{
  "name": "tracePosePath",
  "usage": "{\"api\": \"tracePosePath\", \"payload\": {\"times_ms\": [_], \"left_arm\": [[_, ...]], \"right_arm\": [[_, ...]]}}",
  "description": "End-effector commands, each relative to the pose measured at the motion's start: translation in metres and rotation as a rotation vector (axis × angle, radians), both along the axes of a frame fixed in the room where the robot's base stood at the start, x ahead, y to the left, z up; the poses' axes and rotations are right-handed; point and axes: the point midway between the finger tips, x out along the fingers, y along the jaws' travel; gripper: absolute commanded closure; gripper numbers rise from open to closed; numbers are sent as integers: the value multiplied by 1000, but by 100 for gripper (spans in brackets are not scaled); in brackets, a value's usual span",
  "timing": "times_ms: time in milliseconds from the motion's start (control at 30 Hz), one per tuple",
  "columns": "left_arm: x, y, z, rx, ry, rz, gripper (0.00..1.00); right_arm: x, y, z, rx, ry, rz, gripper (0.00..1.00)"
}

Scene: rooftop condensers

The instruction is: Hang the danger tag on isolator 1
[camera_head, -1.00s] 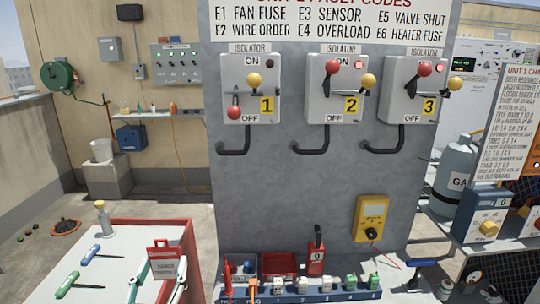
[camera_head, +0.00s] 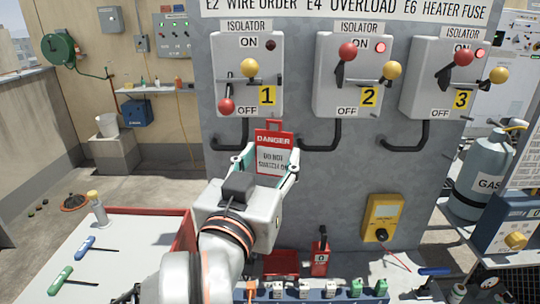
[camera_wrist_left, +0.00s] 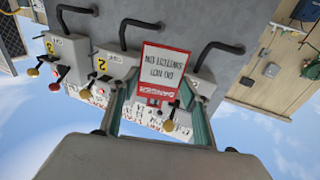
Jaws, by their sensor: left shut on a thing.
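The danger tag (camera_head: 273,141) is red with a white panel and a small hook loop on top. My left gripper (camera_head: 266,170) is shut on it and holds it upright, below and slightly right of isolator 1 (camera_head: 230,88) in the head view. Isolator 1 is a grey box with its red knob (camera_head: 227,106) down by OFF, a yellow knob (camera_head: 249,67) and a dark lamp. In the left wrist view the tag (camera_wrist_left: 165,68) appears upside down between the fingers and partly covers isolator 1. Whether the tag touches anything there cannot be told. My right gripper is not in view.
Isolator 2 (camera_head: 352,99) and isolator 3 (camera_head: 433,101) have red knobs up and lit red lamps. Bent black conduits (camera_head: 322,138) run below the boxes. A white-topped bench (camera_head: 125,235) stands left.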

Motion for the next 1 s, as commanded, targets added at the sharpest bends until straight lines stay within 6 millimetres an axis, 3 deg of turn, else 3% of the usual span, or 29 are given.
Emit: {"api": "tracePosePath", "payload": {"times_ms": [1000], "left_arm": [[55, 1, -6, 0, 0, 3, 69]], "right_arm": [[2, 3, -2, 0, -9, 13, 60]]}}
